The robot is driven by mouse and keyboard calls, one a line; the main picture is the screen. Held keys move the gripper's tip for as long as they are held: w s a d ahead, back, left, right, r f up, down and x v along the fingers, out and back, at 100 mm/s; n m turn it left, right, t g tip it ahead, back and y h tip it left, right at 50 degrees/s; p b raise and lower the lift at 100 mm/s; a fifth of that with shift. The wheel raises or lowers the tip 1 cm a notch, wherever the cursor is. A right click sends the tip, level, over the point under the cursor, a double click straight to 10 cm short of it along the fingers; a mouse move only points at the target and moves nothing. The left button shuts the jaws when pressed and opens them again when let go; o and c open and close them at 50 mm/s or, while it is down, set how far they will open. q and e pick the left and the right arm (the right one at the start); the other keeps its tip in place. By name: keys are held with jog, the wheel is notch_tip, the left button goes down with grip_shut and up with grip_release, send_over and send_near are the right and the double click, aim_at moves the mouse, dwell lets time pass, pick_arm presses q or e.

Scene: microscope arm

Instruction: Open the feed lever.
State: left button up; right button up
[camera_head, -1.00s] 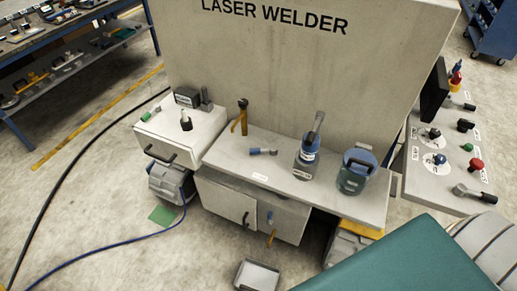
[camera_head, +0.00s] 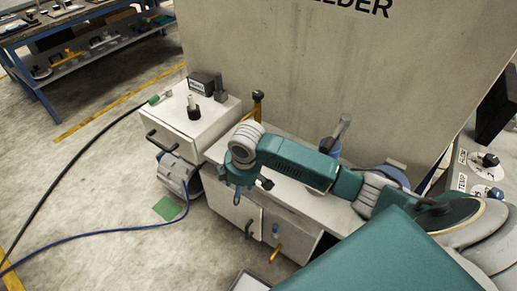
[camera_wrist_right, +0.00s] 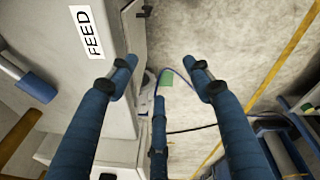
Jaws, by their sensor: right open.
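The feed lever (camera_wrist_right: 34,85), a silver shaft with a blue handle, lies at the left of the right wrist view on the bench top, with the FEED label (camera_wrist_right: 92,33) near it. My right gripper (camera_head: 250,190) hangs at the bench's front left, pointing down. In the wrist view its blue fingers (camera_wrist_right: 160,75) are spread with nothing between them, over the bench edge and floor. The lever is to the left of the fingers and apart from them. My left gripper is not in view.
A yellow lever (camera_head: 257,108) stands behind the gripper. A white drawer box (camera_head: 190,125) is to the left. An orange handle (camera_head: 274,254) sticks out below. The control panel (camera_head: 466,170) is at the right.

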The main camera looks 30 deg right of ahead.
jog(key=w+d+r+h, duration=0.1)
jog(key=w+d+r, duration=0.3)
jog(key=d+r, duration=0.25)
jog(key=w+d+r+h, duration=0.1)
jog(key=w+d+r, duration=0.35)
jog(key=d, duration=0.35)
jog(key=shift+g, duration=0.3)
jog(key=x, duration=0.9)
jog(key=shift+s+f, duration=0.35)
jog(key=shift+f, duration=0.05)
grip_shut()
